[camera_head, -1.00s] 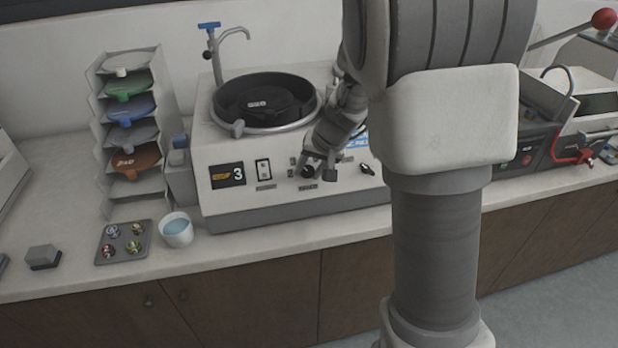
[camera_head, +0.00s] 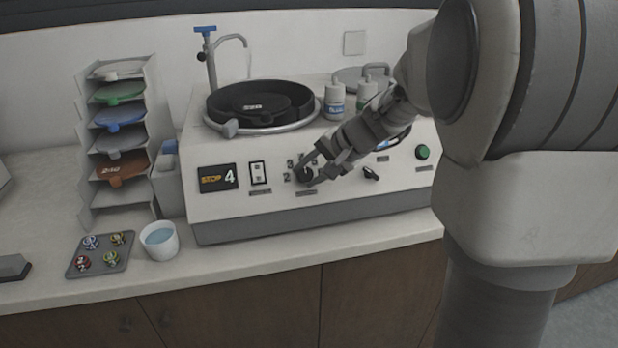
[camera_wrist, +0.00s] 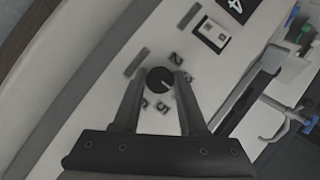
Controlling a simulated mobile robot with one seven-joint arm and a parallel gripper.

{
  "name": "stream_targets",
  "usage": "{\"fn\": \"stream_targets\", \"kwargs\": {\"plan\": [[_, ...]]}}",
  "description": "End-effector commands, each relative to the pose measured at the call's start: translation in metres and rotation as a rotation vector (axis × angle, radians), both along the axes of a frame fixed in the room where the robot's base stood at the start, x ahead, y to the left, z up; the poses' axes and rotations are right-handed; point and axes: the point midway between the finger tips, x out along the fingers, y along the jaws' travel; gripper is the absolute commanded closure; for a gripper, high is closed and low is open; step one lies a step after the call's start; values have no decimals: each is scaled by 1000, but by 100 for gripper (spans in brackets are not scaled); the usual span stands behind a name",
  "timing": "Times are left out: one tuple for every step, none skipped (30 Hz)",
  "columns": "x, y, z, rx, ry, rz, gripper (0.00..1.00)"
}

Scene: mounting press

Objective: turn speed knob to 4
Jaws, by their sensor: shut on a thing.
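The speed knob (camera_head: 305,175) is a small black round dial on the machine's slanted front panel, with numbers printed around it. In the wrist view the knob (camera_wrist: 160,80) sits between both fingers of my gripper (camera_wrist: 161,76), one on each side. My gripper (camera_head: 312,172) is shut on it in the head view too. The knob's pale pointer line points down and right in the wrist view. The fingers cover part of the number ring; 2, 5 and 6 show there. The display (camera_head: 217,178) on the panel reads STOP and 4.
A white rocker switch (camera_head: 258,172) is left of the knob, a second black knob (camera_head: 371,173) and a green button (camera_head: 422,152) to the right. The black bowl (camera_head: 262,103), bottles (camera_head: 334,101) and tap (camera_head: 210,55) are above. A cup (camera_head: 159,240) stands in front on the left.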

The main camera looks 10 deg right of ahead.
Motion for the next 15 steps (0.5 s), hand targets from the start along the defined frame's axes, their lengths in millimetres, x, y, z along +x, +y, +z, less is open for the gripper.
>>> {"fn": "stream_targets", "kwargs": {"plan": [[0, 0, -1, 3, 1, -1, 100], [0, 0, -1, 5, 1, -3, 100], [0, 0, -1, 6, 1, -4, 100], [0, 0, 0, 6, 1, -4, 100], [0, 0, 0, 6, 1, -4, 100], [0, 0, 0, 6, 1, -4, 100], [0, 0, 0, 6, 1, -4, 100], [0, 0, 0, 6, 1, -4, 100], [0, 0, 0, 6, 1, -4, 100], [0, 0, 0, 6, 1, -4, 100], [0, 0, 0, 6, 1, -4, 100], [0, 0, 0, 6, 1, -4, 100], [0, 0, 0, 6, 1, -4, 53], [0, 0, 0, 6, 1, -4, 48], [0, 0, 0, 6, 1, -4, 40]]}}
